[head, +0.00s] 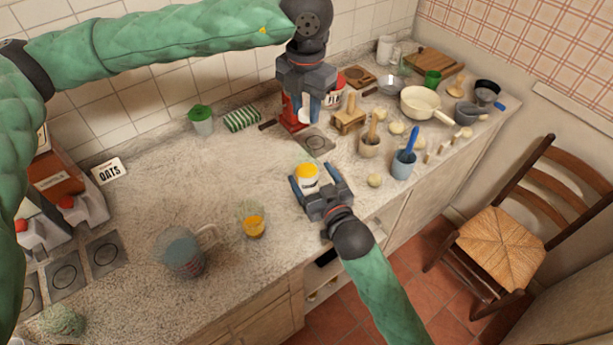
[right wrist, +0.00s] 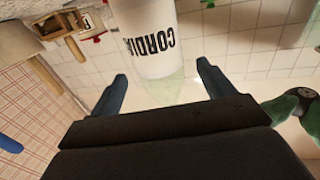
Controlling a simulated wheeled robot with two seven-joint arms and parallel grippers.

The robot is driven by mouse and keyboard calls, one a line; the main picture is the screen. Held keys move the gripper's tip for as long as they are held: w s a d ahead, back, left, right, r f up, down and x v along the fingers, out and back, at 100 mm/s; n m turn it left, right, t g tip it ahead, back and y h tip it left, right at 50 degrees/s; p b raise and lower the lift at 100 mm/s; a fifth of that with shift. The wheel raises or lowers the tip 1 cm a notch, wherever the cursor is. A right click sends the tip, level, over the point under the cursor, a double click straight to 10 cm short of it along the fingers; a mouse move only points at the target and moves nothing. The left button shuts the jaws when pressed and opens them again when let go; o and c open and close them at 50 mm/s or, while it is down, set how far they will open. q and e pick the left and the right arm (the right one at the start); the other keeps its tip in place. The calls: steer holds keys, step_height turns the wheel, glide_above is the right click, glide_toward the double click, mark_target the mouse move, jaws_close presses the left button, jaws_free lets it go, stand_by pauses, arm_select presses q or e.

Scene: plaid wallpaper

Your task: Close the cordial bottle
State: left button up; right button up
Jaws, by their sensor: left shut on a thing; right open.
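The cordial bottle (head: 309,184) stands upright on the counter, pale-bodied with yellow at its top. I cannot tell whether that yellow is a cap or contents. In the right wrist view the bottle (right wrist: 152,38) shows its CORDIAL label upside down, with a clear greenish part nearer me. My right gripper (head: 319,187) is open, its fingers on either side of the bottle, apart from it in the wrist view. My left gripper (head: 304,112) points down farther back, shut on a small white thing (head: 305,116), partly hidden by its fingers; I cannot tell whether it is the cap.
A red object (head: 290,116) stands beside the left gripper. A glass of orange liquid (head: 253,226) and a jug (head: 184,252) stand to the left. The counter's left middle is clear.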

steer(key=shift+x, duration=2.8)
steer(key=c, duration=1.5)
arm_select(q)
glide_above(306, 142)
steer(key=shift+w+f, duration=0.1)
steer(key=shift+f, duration=2.35)
steer(key=shift+f, duration=0.1)
steer(key=shift+f, duration=0.8)
steer(key=shift+f, duration=0.55)
